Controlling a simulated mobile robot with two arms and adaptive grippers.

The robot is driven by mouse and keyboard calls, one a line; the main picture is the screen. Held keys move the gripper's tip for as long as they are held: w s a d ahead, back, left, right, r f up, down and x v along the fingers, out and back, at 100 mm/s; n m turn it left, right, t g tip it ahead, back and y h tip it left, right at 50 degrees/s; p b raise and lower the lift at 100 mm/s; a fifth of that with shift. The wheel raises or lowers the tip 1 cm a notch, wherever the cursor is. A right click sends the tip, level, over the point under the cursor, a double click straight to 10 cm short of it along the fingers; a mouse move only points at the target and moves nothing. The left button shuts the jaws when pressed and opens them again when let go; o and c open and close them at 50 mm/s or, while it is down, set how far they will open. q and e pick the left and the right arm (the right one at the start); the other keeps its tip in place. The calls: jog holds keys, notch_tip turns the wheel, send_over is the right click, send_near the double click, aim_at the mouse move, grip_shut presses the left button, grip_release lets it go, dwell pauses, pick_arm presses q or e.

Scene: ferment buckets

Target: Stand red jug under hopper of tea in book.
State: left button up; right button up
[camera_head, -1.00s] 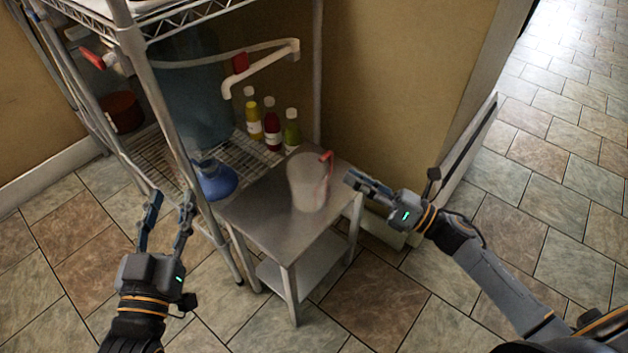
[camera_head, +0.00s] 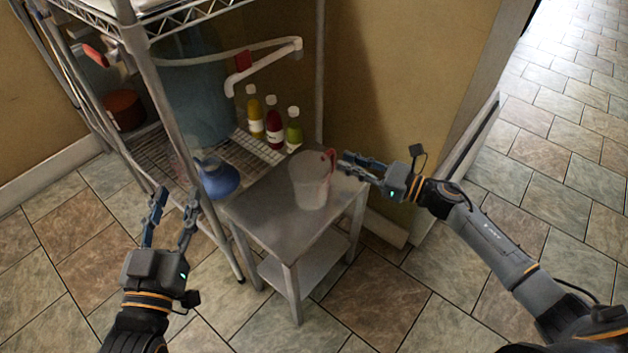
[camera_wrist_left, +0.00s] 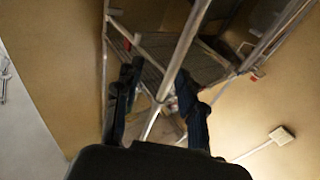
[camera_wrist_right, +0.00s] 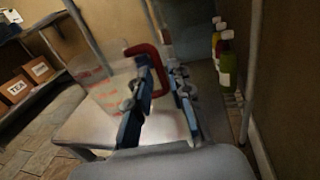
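The jug (camera_head: 309,183) is translucent with a red handle (camera_head: 331,160) and stands upright on a small metal table (camera_head: 262,212). My right gripper (camera_head: 346,166) is at the handle, on the right side of the jug. In the right wrist view the jug (camera_wrist_right: 100,88) shows red markings, and part of the red handle (camera_wrist_right: 157,70) lies between the fingers, which stand apart; contact cannot be told. My left gripper (camera_head: 172,205) is open and empty, left of the table. A blue-grey tank (camera_head: 195,95) stands on the rack, near a white pipe (camera_head: 262,68) with a red valve. No book is visible.
Yellow, red and green bottles (camera_head: 274,130) stand on the rack shelf behind the table. A blue rounded vessel (camera_head: 217,178) is beside the table's left edge. Floor at right is clear.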

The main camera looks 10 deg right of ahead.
aim_at(332, 157)
jog(key=x, duration=0.5)
jog(key=shift+s+r, duration=0.1)
jog(key=shift+r, duration=0.05)
pick_arm(q)
jog(key=shift+s+d+r+t, duration=0.15)
jog(key=shift+r+t, duration=0.55)
jog(key=shift+r, duration=0.35)
pick_arm(e)
grip_shut()
